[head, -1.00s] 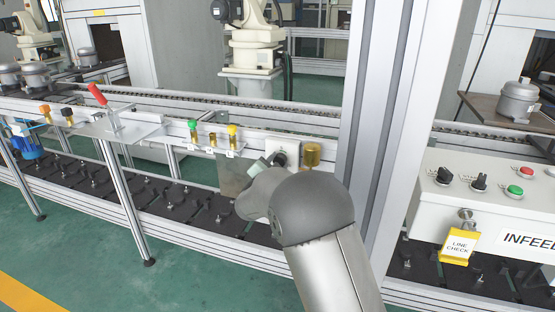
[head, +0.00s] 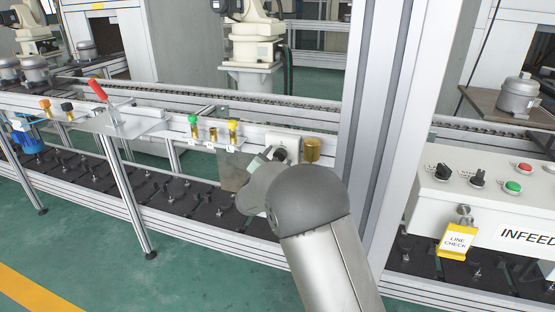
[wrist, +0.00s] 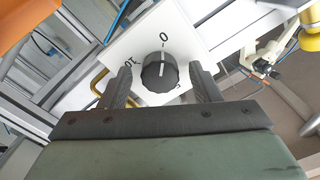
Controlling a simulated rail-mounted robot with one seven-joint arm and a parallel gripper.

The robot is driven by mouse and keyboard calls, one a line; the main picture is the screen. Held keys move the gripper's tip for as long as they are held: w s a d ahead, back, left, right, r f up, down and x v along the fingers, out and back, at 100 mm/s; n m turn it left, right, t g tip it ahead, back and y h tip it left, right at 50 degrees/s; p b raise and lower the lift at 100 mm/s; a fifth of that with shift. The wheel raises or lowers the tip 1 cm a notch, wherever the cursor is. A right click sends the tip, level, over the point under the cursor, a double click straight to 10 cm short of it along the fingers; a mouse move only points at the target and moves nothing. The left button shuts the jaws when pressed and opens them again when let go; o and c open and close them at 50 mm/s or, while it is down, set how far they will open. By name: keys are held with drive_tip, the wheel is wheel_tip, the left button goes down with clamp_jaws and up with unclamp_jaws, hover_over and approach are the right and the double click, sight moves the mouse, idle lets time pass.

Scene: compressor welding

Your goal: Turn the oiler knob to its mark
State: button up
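The oiler knob (wrist: 159,72) is black and ribbed, on a white dial plate (wrist: 150,30) with printed numbers. Its white pointer line points up in the wrist view, toward the "0". A "10" is to the left, and another number at lower right is partly hidden by a finger. My gripper (wrist: 161,85) is open, with one dark finger on each side of the knob and gaps to it. In the head view the plate (head: 284,139) and knob (head: 281,154) sit on the rail, and my arm hides most of the gripper.
A brass cup (head: 312,150) stands right of the plate, and green- and yellow-capped fittings (head: 213,133) to its left. A tall aluminium post (head: 375,130) rises to the right. The infeed panel (head: 480,215) lies beyond it. A red-handled clamp (head: 98,90) is further left.

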drive_tip(key=v, duration=1.7)
drive_tip(key=shift+s, duration=0.2)
